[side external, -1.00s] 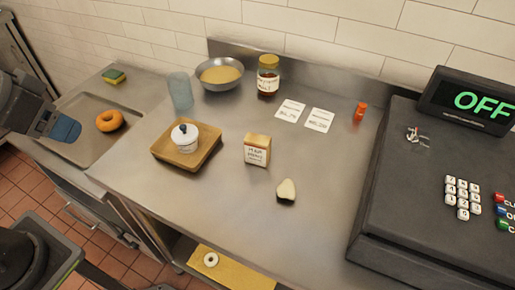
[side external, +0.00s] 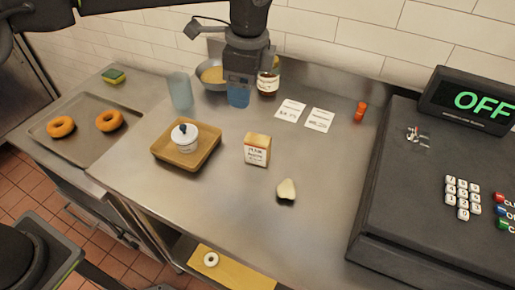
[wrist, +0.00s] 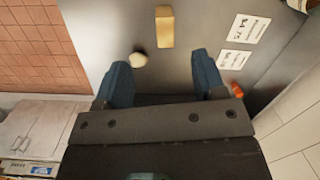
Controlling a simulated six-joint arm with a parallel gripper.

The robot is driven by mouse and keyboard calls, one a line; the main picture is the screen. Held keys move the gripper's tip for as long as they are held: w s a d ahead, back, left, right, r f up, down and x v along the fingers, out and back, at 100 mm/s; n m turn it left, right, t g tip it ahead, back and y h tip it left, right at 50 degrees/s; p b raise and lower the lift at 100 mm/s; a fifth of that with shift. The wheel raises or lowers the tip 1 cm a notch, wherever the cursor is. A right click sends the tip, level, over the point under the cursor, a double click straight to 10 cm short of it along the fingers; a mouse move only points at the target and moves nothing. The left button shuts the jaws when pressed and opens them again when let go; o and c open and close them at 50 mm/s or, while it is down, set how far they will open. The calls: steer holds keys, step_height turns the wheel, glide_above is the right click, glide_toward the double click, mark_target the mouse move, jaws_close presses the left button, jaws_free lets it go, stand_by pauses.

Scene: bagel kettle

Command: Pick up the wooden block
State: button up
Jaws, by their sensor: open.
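The small wooden block (side external: 257,150) stands upright near the middle of the steel counter, with a white lettered label on its front. In the wrist view the block (wrist: 165,27) shows at the top, beyond my fingertips. My gripper (side external: 238,98) is above the counter in front of the grey bowl, up and slightly left of the block in the side view. In the wrist view my gripper (wrist: 160,70) has its two blue fingers spread apart with nothing between them.
A blue cup (side external: 180,91), bowl (side external: 212,75) and jar (side external: 268,80) stand behind. The cash register (side external: 440,190) fills the right.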

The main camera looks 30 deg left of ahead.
mark_target(258, 138)
steer(key=shift+m+y, duration=0.3)
steer(key=shift+m, duration=0.5)
steer(key=f, duration=0.3)
steer(key=d+f, duration=0.1)
steer(key=f, duration=0.3)
steer(key=d+f, duration=0.1)
steer(key=f, duration=0.3)
steer(key=shift+w+f, duration=0.25)
steer(key=shift+w, duration=0.1)
steer(key=shift+w+a+f, duration=0.1)
steer(key=shift+w+f, duration=0.1)
steer(key=shift+f, duration=1.15)
steer(key=shift+w+f, duration=0.2)
steer(key=shift+f, duration=1.1)
steer(key=shift+c, duration=0.2)
steer(key=c, duration=1)
steer(key=shift+r, duration=0.1)
